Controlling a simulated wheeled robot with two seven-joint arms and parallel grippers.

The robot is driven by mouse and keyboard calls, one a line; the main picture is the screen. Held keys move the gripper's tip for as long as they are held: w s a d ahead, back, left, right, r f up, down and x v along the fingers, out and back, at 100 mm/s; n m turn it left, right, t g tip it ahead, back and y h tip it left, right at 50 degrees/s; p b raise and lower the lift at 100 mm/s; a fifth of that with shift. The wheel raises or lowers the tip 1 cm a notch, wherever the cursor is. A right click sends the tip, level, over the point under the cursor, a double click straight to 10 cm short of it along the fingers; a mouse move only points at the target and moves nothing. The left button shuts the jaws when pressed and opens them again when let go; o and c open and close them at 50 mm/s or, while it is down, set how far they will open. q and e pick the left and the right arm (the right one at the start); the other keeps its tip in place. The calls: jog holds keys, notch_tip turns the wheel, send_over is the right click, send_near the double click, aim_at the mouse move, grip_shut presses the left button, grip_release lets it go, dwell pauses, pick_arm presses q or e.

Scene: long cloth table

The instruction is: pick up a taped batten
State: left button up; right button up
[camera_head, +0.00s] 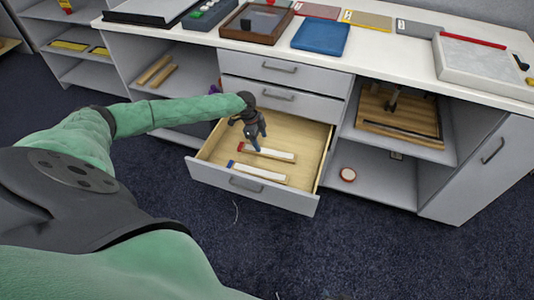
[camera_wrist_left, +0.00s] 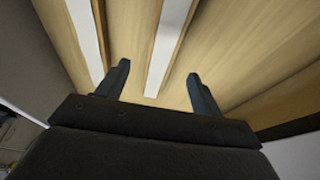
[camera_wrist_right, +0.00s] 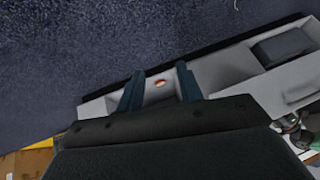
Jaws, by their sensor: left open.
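Two white battens lie in an open wooden drawer (camera_head: 215,150) in the head view. One batten (camera_head: 275,155) has red tape at its left end, the other batten (camera_head: 263,173) has blue tape at its left end. My left gripper (camera_head: 256,146) is open, pointing down into the drawer by the red-taped batten's left end. In the left wrist view, one white batten (camera_wrist_left: 168,42) ends between the open fingers (camera_wrist_left: 157,75), and another (camera_wrist_left: 86,38) lies left of them. No tape shows there. My right gripper (camera_wrist_right: 160,82) is open and empty in the right wrist view.
The drawer front (camera_head: 250,187) and side walls surround the battens. Closed drawers (camera_head: 285,72) are above. The countertop (camera_head: 370,55) holds trays and panels. Bare drawer floor shows right of the battens.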

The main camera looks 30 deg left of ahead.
aim_at(267, 152)
pick_arm(q)
jog(key=shift+w+d+f, duration=0.1)
jog(key=shift+d+f, duration=0.15)
jog(key=shift+f, duration=0.4)
jog(key=shift+p+x, duration=0.35)
jog(key=shift+x, duration=2.15)
jog(key=shift+w+d, duration=0.15)
jog(key=c, duration=1.1)
jog(key=shift+c, duration=0.2)
pick_arm(e)
notch_tip(267, 152, up, 3)
pick_arm(q)
jog(key=shift+r, duration=0.15)
